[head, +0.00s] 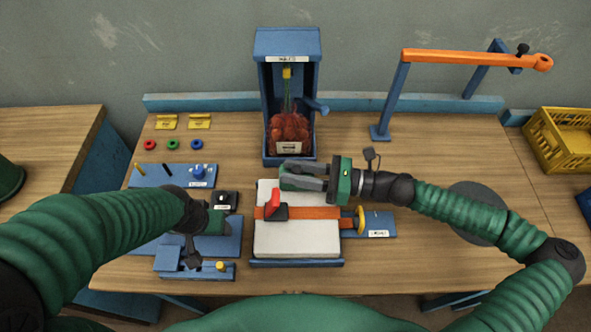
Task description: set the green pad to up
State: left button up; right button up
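A small green round piece (172,144) lies on the table at the back left, between a red one and a blue one. It is the only small green item I can make out; whether it is the green pad, and which way it is set, I cannot tell. My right gripper (298,175) points left above the back of the white sack, well to the right of the green piece. Its two fingers look apart with nothing clear between them. My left gripper (190,249) points down over the blue fixtures at the front left; its fingers are dark and partly hidden by my arm.
A white sack (290,238) with an orange strap and red buckle lies at the centre. Behind it stands a blue cabinet (287,45) holding a red net sack (290,134). An orange bar (460,57) rises at the back right. A yellow crate (560,140) is far right.

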jog(key=shift+d, duration=0.1)
grip_shut()
jog(key=shift+w, duration=0.1)
dwell(0.9)
